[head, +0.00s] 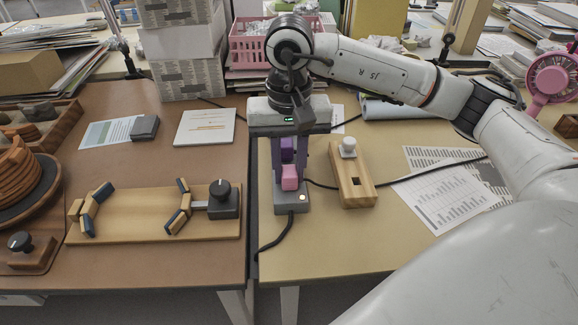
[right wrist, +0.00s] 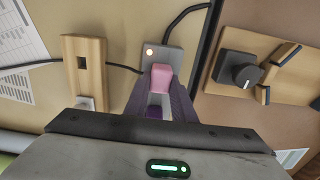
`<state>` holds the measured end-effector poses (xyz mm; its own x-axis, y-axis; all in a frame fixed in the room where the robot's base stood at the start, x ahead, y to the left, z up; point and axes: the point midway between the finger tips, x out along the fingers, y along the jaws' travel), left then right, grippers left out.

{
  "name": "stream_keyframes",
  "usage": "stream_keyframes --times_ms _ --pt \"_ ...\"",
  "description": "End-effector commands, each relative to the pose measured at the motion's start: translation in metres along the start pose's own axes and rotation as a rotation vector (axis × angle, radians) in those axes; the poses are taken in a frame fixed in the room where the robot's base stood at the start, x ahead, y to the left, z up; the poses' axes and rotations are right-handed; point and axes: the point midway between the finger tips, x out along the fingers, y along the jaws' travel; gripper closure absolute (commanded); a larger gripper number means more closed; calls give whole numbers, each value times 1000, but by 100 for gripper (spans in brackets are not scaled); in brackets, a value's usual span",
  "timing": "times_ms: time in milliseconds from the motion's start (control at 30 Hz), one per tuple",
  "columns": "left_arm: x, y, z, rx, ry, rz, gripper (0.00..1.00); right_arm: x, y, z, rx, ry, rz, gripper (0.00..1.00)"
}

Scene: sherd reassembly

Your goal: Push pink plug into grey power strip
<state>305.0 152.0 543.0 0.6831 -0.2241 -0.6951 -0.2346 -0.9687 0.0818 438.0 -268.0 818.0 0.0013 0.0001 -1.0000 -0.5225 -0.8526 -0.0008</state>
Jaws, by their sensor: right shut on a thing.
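The pink plug (head: 290,178) is at the grey power strip (head: 291,201), near the end with the lit lamp; the plug also shows in the right wrist view (right wrist: 161,78). My right gripper (head: 289,176) points down over the strip, its purple fingers shut on the pink plug, one on each side. The plug's underside is hidden, so I cannot tell whether it is seated in a socket. A dark purple block (head: 287,150) shows between the fingers, behind the pink plug. The strip's far part is hidden by my gripper. My left gripper is not in view.
A wooden block (head: 353,181) with a white plug (head: 348,147) and a square hole stands right of the strip. A wooden board (head: 140,232) with a black-knobbed clamp lies left. Black cables run beside the strip. Printed sheets (head: 440,203) lie right.

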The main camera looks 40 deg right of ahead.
Motion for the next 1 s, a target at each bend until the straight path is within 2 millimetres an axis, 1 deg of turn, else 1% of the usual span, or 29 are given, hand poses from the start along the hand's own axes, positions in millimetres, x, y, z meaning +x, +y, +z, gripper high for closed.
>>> stream_keyframes --times_ms 167,367,400,467,500,533,700,733,800,833,1000 --pt "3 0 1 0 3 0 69 5 0 0 0 -2 2 99" --pt "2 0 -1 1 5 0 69 4 0 0 0 -1 2 99" --pt "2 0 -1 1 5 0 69 4 0 0 0 -1 2 74" --pt "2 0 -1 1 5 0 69 4 0 0 0 -1 2 64" --pt "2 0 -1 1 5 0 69 4 0 0 0 -1 1 57" --pt "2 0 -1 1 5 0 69 4 0 0 0 -1 1 55" --pt "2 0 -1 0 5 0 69 3 0 0 0 -1 1 55" --pt "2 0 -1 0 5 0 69 3 0 0 0 -1 1 54" --pt "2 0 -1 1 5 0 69 3 0 0 0 -1 1 42" --pt "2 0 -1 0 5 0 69 3 0 0 0 -1 1 40" --pt "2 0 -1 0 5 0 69 3 0 0 0 -1 1 40"
